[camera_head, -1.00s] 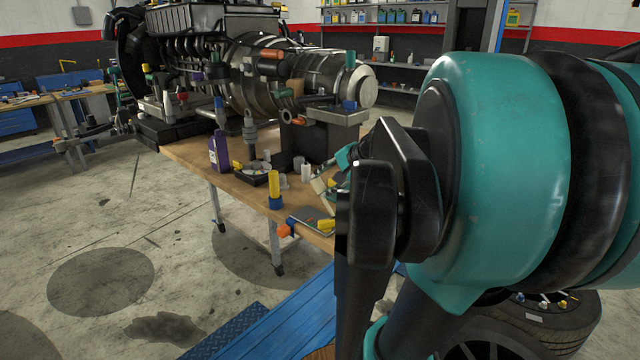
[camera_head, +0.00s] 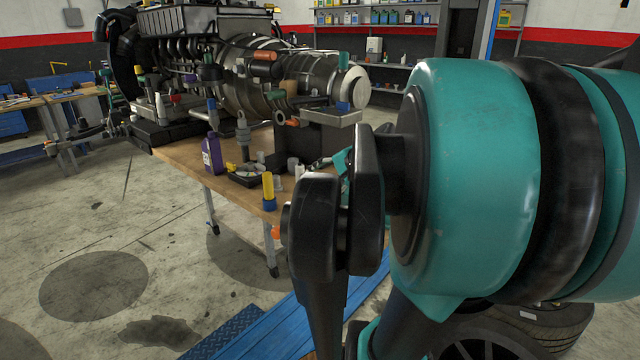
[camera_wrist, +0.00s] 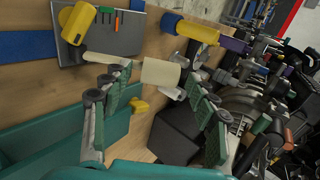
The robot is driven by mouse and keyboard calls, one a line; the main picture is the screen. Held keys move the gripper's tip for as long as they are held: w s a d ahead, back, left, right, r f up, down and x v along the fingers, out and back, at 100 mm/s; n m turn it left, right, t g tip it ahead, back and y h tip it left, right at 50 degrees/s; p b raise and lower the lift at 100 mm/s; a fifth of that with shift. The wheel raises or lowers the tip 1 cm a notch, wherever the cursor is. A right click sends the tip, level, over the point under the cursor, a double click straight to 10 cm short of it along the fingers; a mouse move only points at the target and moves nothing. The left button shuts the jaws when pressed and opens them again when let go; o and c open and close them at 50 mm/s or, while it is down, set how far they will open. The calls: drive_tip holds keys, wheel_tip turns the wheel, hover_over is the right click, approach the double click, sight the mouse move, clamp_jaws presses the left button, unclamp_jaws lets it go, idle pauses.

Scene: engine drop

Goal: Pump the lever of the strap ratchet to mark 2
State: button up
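I cannot clearly make out the strap ratchet, its lever or mark 2. In the wrist view a grey plate (camera_wrist: 122,43) lies on the wooden top with a yellow part (camera_wrist: 76,22) and small green and orange strips. A blue band (camera_wrist: 28,45) runs at its left. A pale cylinder (camera_wrist: 161,72) shows between the fingers, with no visible contact. In the head view my arm hides the near part of the bench.
The wooden workbench (camera_head: 185,165) holds an engine (camera_head: 235,65), a purple bottle (camera_head: 212,153) and a yellow bottle with a blue end (camera_head: 268,190). A black box (camera_wrist: 175,137) shows in the wrist view. Blue ramp (camera_head: 265,320) and tyres (camera_head: 530,330) are on the floor.

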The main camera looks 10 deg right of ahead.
drive_tip(key=v, duration=1.2)
drive_tip(key=shift+c, duration=0.4)
